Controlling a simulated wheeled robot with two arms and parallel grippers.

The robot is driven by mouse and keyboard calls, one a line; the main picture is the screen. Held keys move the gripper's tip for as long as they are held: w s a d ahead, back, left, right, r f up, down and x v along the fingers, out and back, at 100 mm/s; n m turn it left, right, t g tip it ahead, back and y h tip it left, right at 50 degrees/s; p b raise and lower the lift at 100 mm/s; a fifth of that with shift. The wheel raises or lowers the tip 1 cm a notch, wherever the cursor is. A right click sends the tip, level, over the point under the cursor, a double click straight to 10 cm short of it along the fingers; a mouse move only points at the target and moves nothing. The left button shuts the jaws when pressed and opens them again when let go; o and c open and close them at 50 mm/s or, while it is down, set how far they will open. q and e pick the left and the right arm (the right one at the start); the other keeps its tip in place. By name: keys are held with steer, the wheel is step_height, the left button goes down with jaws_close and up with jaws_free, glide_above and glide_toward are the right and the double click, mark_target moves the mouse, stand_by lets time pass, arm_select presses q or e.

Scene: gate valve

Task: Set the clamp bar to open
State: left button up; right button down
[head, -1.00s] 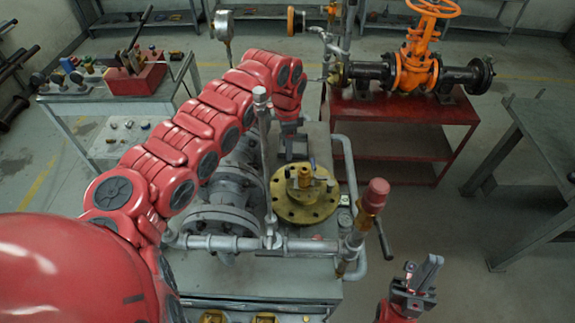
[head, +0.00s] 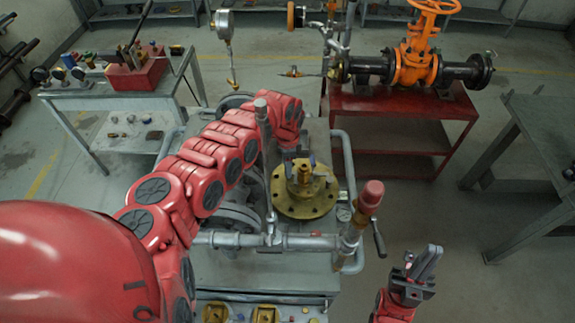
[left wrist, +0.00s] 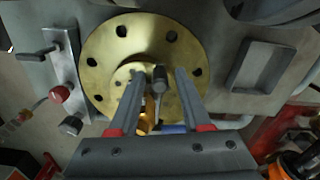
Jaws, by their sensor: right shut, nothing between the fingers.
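The brass flange (head: 305,208) lies on top of the grey bench in the head view. It fills the upper middle of the left wrist view (left wrist: 100,50). A short dark grey bar end (left wrist: 159,78) stands over a brass hub (left wrist: 147,122); I cannot tell for sure that it is the clamp bar. My left gripper (left wrist: 158,72) is open, with one finger on each side of this bar end; no contact shows. My right gripper (head: 430,262) is shut and empty, right of the bench.
A grey pipe (head: 300,242) runs across the bench front to a red-capped post (head: 371,195). An orange gate valve (head: 416,62) stands on a red stand behind. A small lever plate (left wrist: 66,75) lies left of the flange.

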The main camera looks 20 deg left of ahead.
arm_select(q)
jaws_close()
stand_by(1.2)
